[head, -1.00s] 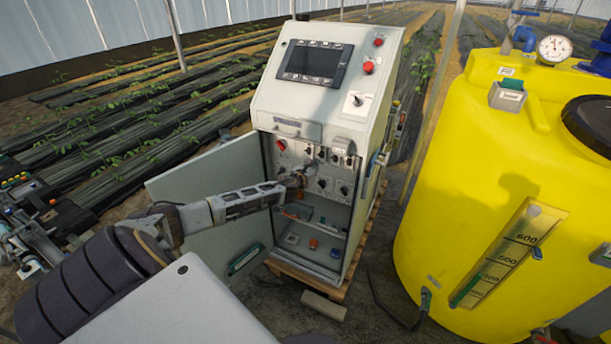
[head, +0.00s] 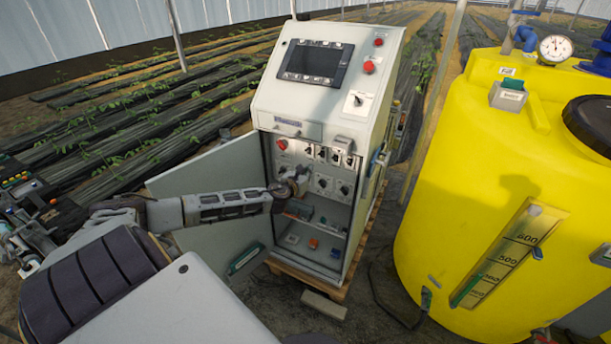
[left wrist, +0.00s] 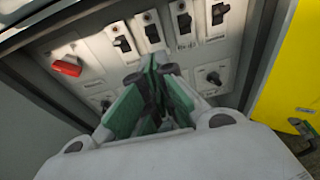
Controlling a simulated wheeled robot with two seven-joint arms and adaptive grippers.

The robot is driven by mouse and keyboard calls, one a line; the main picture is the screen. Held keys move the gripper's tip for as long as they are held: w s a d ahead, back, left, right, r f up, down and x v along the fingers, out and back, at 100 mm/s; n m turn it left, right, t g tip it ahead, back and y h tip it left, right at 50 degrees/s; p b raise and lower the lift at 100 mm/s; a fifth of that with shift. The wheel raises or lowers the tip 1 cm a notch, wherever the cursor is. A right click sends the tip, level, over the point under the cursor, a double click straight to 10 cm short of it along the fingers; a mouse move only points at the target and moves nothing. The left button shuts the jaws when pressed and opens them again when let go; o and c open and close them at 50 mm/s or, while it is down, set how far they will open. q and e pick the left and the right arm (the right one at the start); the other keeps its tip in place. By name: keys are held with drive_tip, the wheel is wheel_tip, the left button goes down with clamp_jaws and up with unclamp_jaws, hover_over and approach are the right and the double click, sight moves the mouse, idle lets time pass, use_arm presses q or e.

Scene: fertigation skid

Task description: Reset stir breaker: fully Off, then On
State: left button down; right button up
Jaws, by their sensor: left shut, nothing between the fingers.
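The cabinet's inner panel (head: 330,171) carries a row of breakers with black levers. In the left wrist view these are a first breaker (left wrist: 122,44), a second (left wrist: 152,33), a third (left wrist: 184,22) and a fourth (left wrist: 219,13) from left to right. Their labels are too blurred to tell which is the stir breaker. The lever positions are hard to tell. My left gripper (head: 297,178) is in front of the panel, just below the breaker row. In the left wrist view its green-padded fingers (left wrist: 155,75) are shut and empty. My right gripper is out of view.
A red rotary switch (left wrist: 67,67) is left of the breakers, and a black knob (left wrist: 213,77) is below them. The open cabinet door (head: 215,170) stands left, behind my left arm. A yellow tank (head: 470,190) stands right.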

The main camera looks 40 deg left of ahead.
use_arm(q)
drive_tip(key=shift+v, duration=1.15)
drive_tip(key=shift+n, duration=0.3)
